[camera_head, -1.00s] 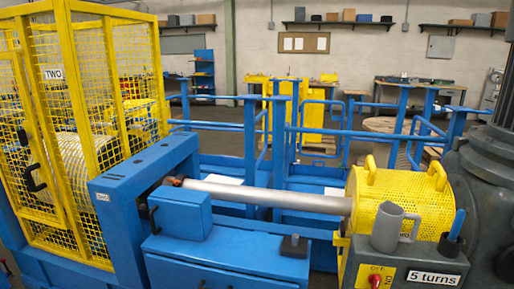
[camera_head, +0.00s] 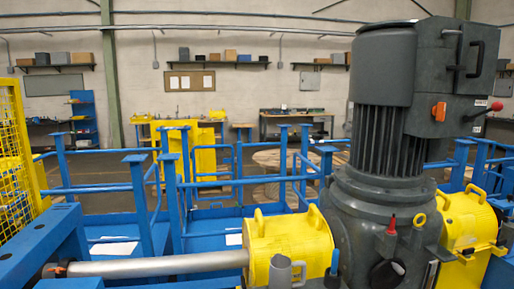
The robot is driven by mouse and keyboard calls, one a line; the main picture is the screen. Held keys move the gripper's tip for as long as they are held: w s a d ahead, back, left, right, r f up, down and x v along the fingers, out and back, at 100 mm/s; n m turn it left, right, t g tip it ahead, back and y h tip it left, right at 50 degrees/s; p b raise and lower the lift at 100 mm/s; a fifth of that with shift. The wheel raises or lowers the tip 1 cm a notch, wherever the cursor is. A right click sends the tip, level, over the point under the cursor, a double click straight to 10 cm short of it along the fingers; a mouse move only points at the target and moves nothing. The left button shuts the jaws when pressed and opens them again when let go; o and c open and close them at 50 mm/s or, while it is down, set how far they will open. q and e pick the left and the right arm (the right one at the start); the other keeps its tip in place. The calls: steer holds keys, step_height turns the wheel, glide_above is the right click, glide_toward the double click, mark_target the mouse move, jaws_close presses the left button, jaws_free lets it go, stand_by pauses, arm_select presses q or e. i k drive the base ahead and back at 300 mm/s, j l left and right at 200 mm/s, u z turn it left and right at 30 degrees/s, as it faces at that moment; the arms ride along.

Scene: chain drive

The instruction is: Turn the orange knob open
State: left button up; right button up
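A small orange knob (camera_head: 439,111) sits on the front of a dark grey box (camera_head: 455,75) at the upper right. The box is fixed to the side of a large grey motor (camera_head: 385,100). The knob looks upright, but its exact setting is too small to tell. Neither of my grippers is in view, and nothing touches the knob.
A black-and-red lever (camera_head: 484,110) sticks out right of the knob. A silver shaft (camera_head: 160,265) runs left from the guard. Blue railings (camera_head: 230,185) fill the middle.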

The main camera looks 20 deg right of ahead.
mark_target(438, 111)
steer(key=z, duration=1.9)
